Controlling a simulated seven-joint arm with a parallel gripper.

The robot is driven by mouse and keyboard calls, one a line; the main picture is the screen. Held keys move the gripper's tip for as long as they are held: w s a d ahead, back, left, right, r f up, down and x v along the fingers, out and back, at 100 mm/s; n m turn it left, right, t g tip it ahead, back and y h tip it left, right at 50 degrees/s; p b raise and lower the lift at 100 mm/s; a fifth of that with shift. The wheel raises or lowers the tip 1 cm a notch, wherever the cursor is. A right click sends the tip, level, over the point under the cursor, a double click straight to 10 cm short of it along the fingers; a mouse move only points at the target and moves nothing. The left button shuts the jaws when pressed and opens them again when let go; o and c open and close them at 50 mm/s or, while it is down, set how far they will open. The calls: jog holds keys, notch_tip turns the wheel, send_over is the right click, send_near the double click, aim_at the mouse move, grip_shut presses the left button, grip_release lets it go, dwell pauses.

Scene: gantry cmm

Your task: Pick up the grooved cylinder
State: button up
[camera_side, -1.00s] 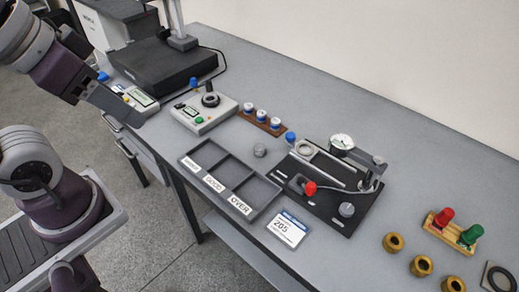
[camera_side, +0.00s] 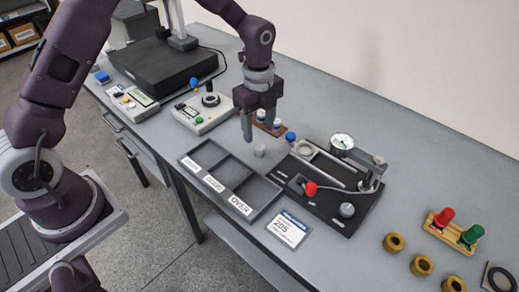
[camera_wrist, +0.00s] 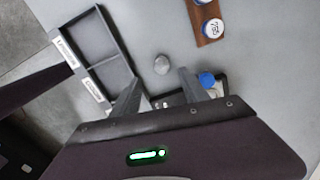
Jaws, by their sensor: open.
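A small grey metal cylinder (camera_side: 259,151), which I take as the grooved cylinder, stands on the bench between the sorting tray and the black gauge base. Its groove is too small to make out. In the wrist view the cylinder (camera_wrist: 161,64) shows just beyond the fingertips, roughly centred between them. My gripper (camera_side: 260,129) is open and empty, pointing down above the cylinder. In the wrist view my gripper (camera_wrist: 160,79) has its two fingers apart, with nothing between them.
The labelled tray (camera_side: 221,166) lies left of the cylinder. The black gauge base (camera_side: 335,216) with a dial and red knob is to the right. A wooden rack (camera_side: 267,127) with blue-and-white caps stands behind. A label card (camera_side: 288,228) lies in front. Brass rings (camera_side: 394,242) lie farther right.

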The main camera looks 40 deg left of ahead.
aim_at(260, 147)
jog(key=f, duration=0.7)
jog(key=shift+w, duration=0.2)
jog(key=shift+r, duration=0.1)
grip_shut()
